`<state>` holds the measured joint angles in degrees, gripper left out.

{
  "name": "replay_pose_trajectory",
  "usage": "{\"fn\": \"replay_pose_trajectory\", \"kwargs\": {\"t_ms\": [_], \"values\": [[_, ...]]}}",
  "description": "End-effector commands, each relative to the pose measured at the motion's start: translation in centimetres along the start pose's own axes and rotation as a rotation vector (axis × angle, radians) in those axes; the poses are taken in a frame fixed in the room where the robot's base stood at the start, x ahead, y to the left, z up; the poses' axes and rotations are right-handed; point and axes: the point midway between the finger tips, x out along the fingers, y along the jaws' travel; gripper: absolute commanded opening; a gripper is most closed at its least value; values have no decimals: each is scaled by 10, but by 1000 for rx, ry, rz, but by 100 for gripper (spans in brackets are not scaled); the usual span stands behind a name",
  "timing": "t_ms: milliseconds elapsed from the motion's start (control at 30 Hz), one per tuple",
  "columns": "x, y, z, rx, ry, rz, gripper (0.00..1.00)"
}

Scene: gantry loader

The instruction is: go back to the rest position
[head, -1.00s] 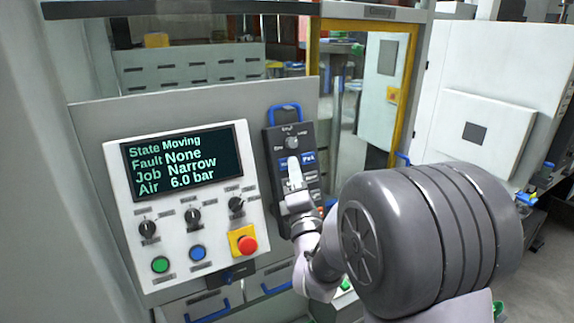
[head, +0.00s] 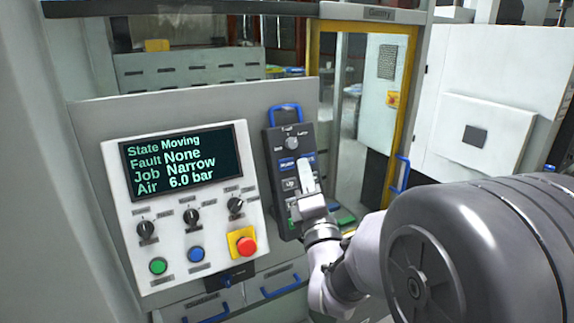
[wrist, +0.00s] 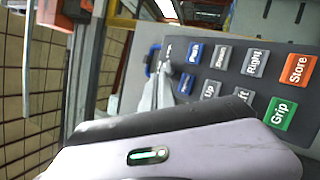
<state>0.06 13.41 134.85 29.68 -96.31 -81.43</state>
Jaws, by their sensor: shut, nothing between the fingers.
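My gripper (head: 306,178) is shut and empty, in front of the dark hand pendant (head: 276,174) on the grey machine front. In the head view its pale fingers overlap the pendant's lower right part. In the wrist view the closed fingers (wrist: 160,80) point up beside the pendant's buttons. I cannot tell whether they touch it. My wrist hides some of the pendant's lower buttons. The pendant's blue, grey, orange and green buttons also show in the wrist view (wrist: 240,75).
A white control panel (head: 125,222) left of the pendant has knobs, green and blue buttons and a red emergency stop (head: 246,245). Its screen (head: 190,170) reads State Moving, Fault None. A yellow-framed door (head: 402,100) stands behind. A white cabinet (head: 520,60) is at the right.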

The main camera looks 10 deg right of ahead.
Motion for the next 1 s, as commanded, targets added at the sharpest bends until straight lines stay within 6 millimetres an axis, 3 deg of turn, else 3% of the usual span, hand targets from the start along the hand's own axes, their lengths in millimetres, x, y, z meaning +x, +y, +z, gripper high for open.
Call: {"fn": "replay_pose_trajectory", "kwargs": {"t_ms": [167, 267, 333, 467, 567, 600, 733, 833, 900, 1000], "values": [[-1, -2, 1, 26, -1, -12, 0], [-12, -20, 4, 241, -17, -117, 0], [-34, -42, 4, 522, -49, -265, 0], [-110, -88, -17, 1085, -191, -615, 0], [-192, -113, -40, 1453, -402, -889, 0], [-228, -121, -50, 1573, -509, -990, 0], [-329, -130, -74, 1833, -874, -1228, 0], [-375, -128, -83, 1918, -1077, -1316, 0], [-391, -126, -86, 1942, -1155, -1344, 0], [-397, -123, -87, 1951, -1191, -1357, 0]]}}
